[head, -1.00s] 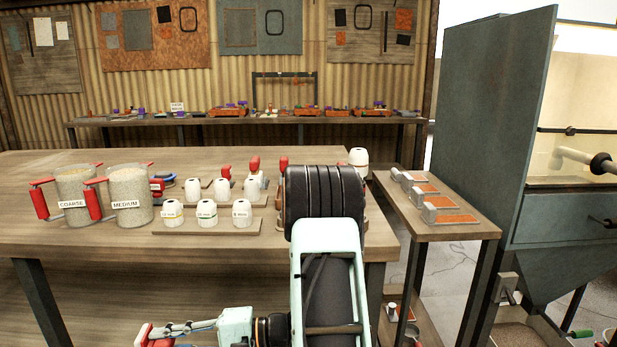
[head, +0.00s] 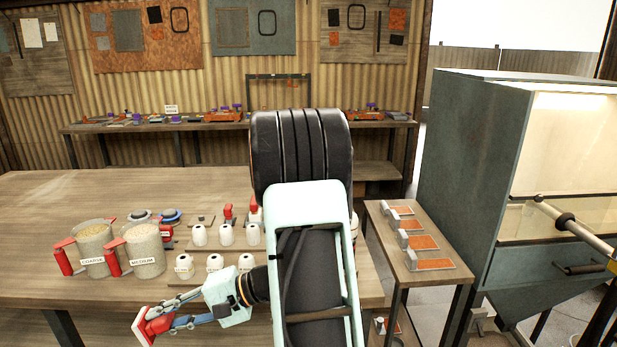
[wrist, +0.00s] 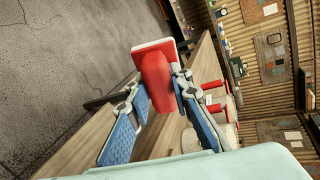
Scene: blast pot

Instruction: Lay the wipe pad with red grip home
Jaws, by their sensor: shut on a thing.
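My gripper (head: 166,324) is at the front edge of the bench, low in the head view. It is shut on the wipe pad with red grip (head: 150,327). In the wrist view the red grip (wrist: 158,82) is between the two blue fingers. The pad, with a white rim and red face (wrist: 153,50), sticks out beyond the fingertips. On the bench, several small red-handled items (head: 229,213) stand in a row behind white nozzles; my arm hides part of that row. I cannot tell which spot is the pad's home.
Jars marked COARSE (head: 95,250) and MEDIUM (head: 143,255), with red handles, stand at the bench's left. White nozzles (head: 215,263) stand right of them. A side table (head: 398,270) holds orange plates. A blue-grey cabinet (head: 465,180) stands at right. The left bench top (head: 60,200) is clear.

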